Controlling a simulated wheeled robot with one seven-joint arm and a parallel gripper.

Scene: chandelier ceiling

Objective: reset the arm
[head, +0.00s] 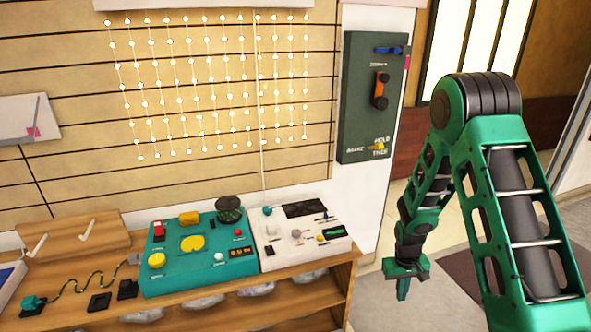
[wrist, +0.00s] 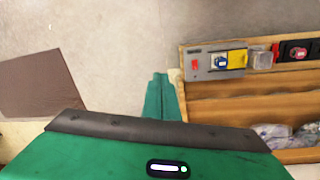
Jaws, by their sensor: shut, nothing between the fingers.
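My green arm rises at the right of the head view, bends at a dark joint and hangs down to my gripper (head: 403,290). My gripper points downward, to the right of the wooden bench's end and apart from it, over the floor. In the wrist view my gripper (wrist: 160,80) shows as green fingers close together, shut and empty, above a bare floor.
A wooden bench (head: 340,277) carries a teal control panel (head: 200,282) and a white panel (head: 272,238). A dark green wall box (head: 365,120) hangs behind. A dark mat (wrist: 38,84) lies on the floor at the wrist view's left. Floor below my gripper is clear.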

